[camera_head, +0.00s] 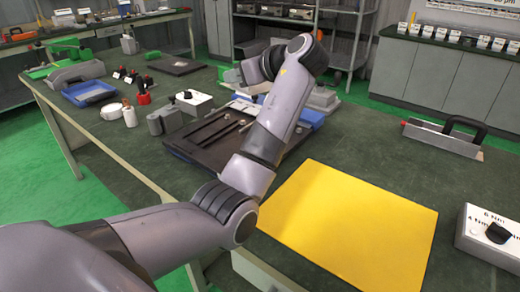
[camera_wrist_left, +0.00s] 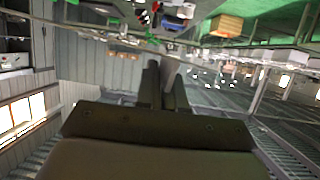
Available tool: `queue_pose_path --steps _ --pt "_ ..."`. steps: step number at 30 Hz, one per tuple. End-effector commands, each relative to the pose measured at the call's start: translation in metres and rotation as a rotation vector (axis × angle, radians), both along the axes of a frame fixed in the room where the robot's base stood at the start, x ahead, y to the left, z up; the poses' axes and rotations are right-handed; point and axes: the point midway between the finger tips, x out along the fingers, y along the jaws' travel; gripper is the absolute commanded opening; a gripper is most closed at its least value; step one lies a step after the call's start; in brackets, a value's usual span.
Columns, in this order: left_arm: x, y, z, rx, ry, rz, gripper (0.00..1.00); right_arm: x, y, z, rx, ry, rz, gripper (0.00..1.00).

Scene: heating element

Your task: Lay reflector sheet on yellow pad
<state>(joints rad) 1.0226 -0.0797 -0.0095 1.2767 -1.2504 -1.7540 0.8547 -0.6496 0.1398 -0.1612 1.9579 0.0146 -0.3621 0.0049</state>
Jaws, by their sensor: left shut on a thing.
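The yellow pad (camera_head: 350,225) lies flat and bare on the green-topped table, right of my left arm. My left arm reaches over the table, and its hand is mostly hidden behind its own upper links in the head view. In the left wrist view the dark fingers of my left gripper (camera_wrist_left: 165,85) are shut on a thin grey piece (camera_wrist_left: 168,72) between them. I cannot tell from its small visible part whether this is the reflector sheet. No reflector sheet is clearly seen elsewhere. My right gripper is not in view.
A dark plate (camera_head: 215,138) with small parts lies behind my arm. A blue tray (camera_head: 90,92), a switch box (camera_head: 190,102) and small bottles stand to the left.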

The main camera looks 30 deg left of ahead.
Motion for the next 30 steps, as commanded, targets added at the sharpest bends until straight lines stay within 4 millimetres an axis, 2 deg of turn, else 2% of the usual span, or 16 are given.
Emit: queue_pose_path --steps 3,8,19,23,30 --pt "0.000 -0.009 0.012 -0.001 -0.001 0.044 0.00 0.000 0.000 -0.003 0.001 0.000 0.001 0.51" --pt "-0.002 -0.013 0.019 0.001 -0.001 0.071 0.00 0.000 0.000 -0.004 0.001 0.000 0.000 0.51" --pt "-0.002 -0.014 0.015 0.001 0.001 0.072 0.00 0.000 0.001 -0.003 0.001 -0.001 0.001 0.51" --pt "-0.002 -0.014 -0.009 0.001 0.007 0.072 0.00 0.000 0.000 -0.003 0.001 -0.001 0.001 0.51" --pt "-0.002 -0.014 -0.073 0.001 0.008 0.070 0.00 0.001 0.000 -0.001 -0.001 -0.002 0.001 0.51"
